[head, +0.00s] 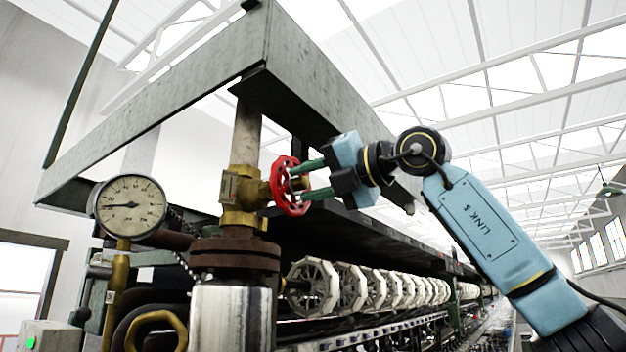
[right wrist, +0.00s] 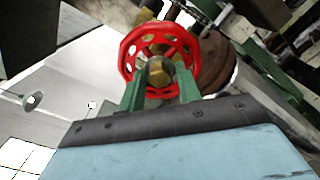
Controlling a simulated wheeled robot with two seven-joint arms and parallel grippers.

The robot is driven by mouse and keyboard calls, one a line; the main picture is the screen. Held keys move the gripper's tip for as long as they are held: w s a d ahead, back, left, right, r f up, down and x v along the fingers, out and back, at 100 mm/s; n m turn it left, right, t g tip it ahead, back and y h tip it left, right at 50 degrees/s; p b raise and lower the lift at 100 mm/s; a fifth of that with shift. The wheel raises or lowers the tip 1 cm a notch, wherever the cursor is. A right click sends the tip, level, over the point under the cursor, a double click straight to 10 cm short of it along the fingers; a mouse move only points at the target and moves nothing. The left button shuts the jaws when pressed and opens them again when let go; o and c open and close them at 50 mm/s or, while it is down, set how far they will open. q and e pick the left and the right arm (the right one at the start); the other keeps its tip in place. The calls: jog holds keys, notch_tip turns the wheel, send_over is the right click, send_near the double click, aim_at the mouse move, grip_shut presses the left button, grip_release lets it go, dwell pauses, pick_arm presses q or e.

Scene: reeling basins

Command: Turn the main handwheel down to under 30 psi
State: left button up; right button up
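The red handwheel (head: 288,186) sits on the side of a brass valve (head: 240,190) on a vertical pipe. In the right wrist view the handwheel (right wrist: 126,62) faces me, with a brass hub nut (right wrist: 160,72) at its centre. My right gripper (head: 308,179) has its two green fingers apart, with the tips at the wheel. In the right wrist view the fingers (right wrist: 160,85) stand on either side of the hub; whether they touch the rim I cannot tell. The round pressure gauge (head: 131,207) has its needle pointing left; its numbers are too small to read. My left gripper is not in view.
A grey-green metal frame (head: 160,110) hangs above the valve. A rusty flange (head: 235,253) and a shiny cylinder (head: 232,318) are below it. A row of pale reels (head: 314,288) runs back to the right. Brass piping (head: 118,290) stands under the gauge.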

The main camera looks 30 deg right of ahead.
jog(key=c, duration=0.6)
jog(key=n+p, duration=0.2)
jog(key=n, duration=0.4)
jog(key=shift+r+n, duration=0.1)
jog(key=shift+n, duration=0.2)
jog(key=shift+c, duration=0.3)
jog(key=n+p, duration=0.2)
jog(key=n, duration=0.2)
jog(key=shift+n, duration=0.8)
jog(key=o, duration=0.9)
jog(key=shift+c, duration=0.2)
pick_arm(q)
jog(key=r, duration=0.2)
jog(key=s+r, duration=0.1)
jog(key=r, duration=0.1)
pick_arm(e)
jog(key=shift+s, duration=0.1)
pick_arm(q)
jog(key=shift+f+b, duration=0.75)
pick_arm(e)
jog(key=v, duration=0.7)
